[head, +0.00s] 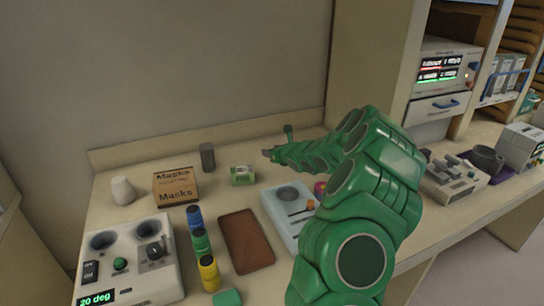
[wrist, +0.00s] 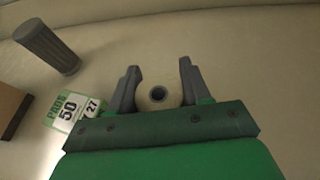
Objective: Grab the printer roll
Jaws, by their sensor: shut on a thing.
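The printer roll (wrist: 147,92) is a pale cream cylinder with a dark core hole, seen end-on in the wrist view. It sits between the two grey fingers of my gripper (wrist: 158,68), one finger on each side, and the gripper is shut on it. In the head view my gripper (head: 275,152) is over the back part of the counter, right of the small pads box. The roll cannot be made out there. I cannot tell whether it still touches the counter.
A green-and-white pads box (wrist: 72,112) and a dark ribbed cylinder (wrist: 47,48) stand left of my gripper. A masks box (head: 175,188), a white vase (head: 122,191), a brown tray (head: 246,241) and a grey tray (head: 275,210) share the counter. The wall is close behind.

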